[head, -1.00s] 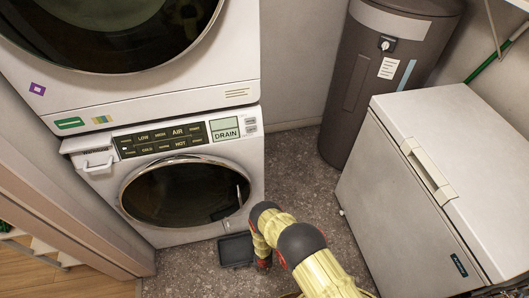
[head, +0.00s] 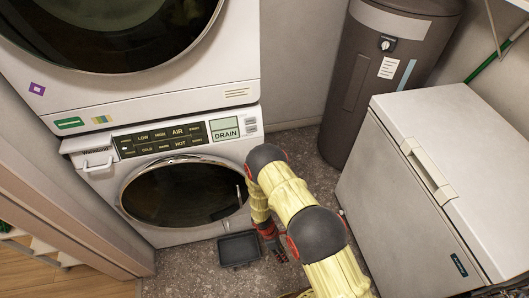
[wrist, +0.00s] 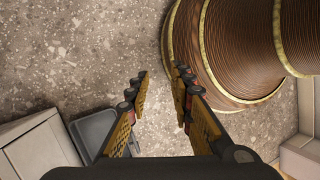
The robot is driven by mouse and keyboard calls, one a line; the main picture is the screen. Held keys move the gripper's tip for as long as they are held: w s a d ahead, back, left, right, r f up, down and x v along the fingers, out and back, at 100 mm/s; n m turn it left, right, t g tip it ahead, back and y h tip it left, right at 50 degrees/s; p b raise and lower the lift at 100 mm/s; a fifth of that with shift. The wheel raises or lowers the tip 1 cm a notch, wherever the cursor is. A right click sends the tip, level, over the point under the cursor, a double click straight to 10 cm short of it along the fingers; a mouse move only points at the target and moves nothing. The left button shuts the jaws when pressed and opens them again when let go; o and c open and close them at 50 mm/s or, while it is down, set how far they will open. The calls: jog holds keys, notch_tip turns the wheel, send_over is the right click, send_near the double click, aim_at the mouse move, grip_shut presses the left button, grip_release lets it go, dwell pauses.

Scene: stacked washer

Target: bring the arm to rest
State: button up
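My yellow-covered arm reaches up from the bottom of the head view, bends in front of the lower washer and points down to the floor. My gripper (head: 276,250) hangs low, just right of a dark tray on the floor. In the wrist view my gripper (wrist: 159,74) has its two fingers spread, with only speckled floor showing between the tips. It holds nothing.
The lower washer (head: 170,230) has its round door closed. The dark tray (head: 238,251) lies before it. A brown water heater (head: 370,90) and a white chest freezer (head: 470,150) stand right. Ribbed brown shapes in the wrist view may be mine.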

jog(key=w+r+m, duration=0.2)
jog(key=r+m, duration=0.2)
jog(key=r, duration=0.7)
jog(key=w+r+m, duration=0.2)
jog(key=r+m, duration=0.1)
jog(key=r, duration=0.7)
jog(key=s+d+r+m+t+y, duration=0.1)
jog(key=s+d+r+m+t, duration=0.2)
jog(key=r, duration=1.3)
jog(key=s+d+r+m+t+y, duration=0.1)
jog(key=s+d+r+m+t, duration=0.2)
jog(key=r, duration=1.4)
jog(key=s+d+r+m+t+y, duration=0.2)
jog(key=s+d+r+m, duration=0.2)
jog(key=r, duration=1.2)
jog(key=s+m, duration=0.1)
jog(key=s, duration=0.2)
jog(key=shift+d+r+t, duration=0.35)
jog(key=shift+d+t, duration=0.05)
jog(key=shift+o, duration=0.6)
